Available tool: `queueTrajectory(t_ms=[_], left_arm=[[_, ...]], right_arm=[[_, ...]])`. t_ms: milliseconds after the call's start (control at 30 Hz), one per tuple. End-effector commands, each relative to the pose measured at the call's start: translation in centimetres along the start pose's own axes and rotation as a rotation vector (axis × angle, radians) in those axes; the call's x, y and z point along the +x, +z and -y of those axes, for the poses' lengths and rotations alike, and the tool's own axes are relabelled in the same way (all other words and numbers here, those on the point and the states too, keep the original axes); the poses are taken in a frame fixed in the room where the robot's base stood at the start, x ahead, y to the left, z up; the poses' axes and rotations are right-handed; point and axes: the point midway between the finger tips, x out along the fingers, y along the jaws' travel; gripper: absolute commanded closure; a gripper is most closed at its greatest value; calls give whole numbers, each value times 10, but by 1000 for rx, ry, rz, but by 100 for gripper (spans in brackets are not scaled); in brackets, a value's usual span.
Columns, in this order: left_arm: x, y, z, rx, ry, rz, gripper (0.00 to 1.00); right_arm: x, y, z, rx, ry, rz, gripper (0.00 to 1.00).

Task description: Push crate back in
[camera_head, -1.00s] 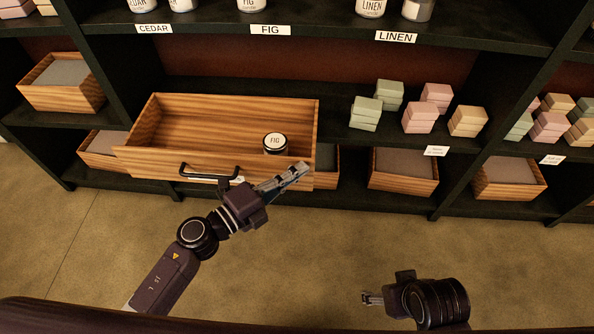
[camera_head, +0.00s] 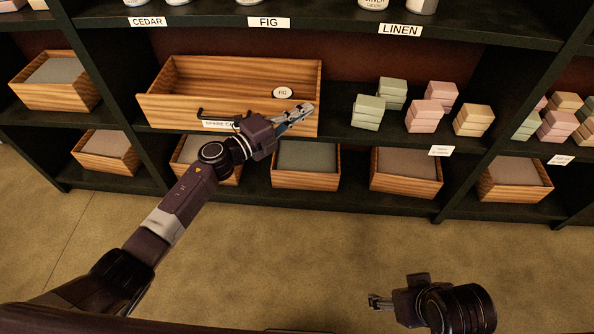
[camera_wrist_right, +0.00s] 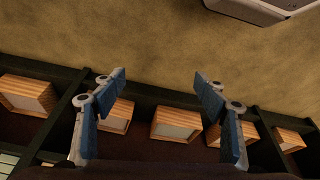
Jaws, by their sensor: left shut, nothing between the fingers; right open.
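The wooden crate (camera_head: 180,108) sits on the middle shelf level in the head view, with a dark handle and a partly hidden label on its front. A jar with a white FIG lid (camera_head: 283,92) stands inside it at the right. My left gripper (camera_head: 304,111) is shut and empty at the right part of the crate's front; whether it touches the wood I cannot tell. My right gripper (camera_head: 373,302) is low over the floor, away from the crate. In the right wrist view its fingers (camera_wrist_right: 165,88) are spread with nothing between them.
Green soap blocks (camera_head: 368,111) and pink soap blocks (camera_head: 423,115) stand on the shelf right of the crate. Several wooden bins (camera_head: 305,181) line the lowest shelf. A dark upright (camera_head: 468,100) stands farther right. The floor (camera_head: 260,250) in front is clear.

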Motion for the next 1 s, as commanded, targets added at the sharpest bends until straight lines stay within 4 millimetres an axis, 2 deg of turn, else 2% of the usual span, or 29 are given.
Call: queueTrajectory(t_ms=[33,100,300,767,1000], left_arm=[[3,3,-1,0,0,1,100],[6,6,-1,-1,0,2,100],[10,10,0,-1,0,2,100],[11,14,4,1,-5,9,100],[8,14,5,1,-6,7,100]], right_arm=[[3,-12,1,-1,-3,-47,34],[3,-24,2,-2,-4,-89,34],[3,-41,4,-4,-7,-154,34],[3,-44,4,-5,-7,-166,34],[1,-40,4,-4,-6,-146,34]])
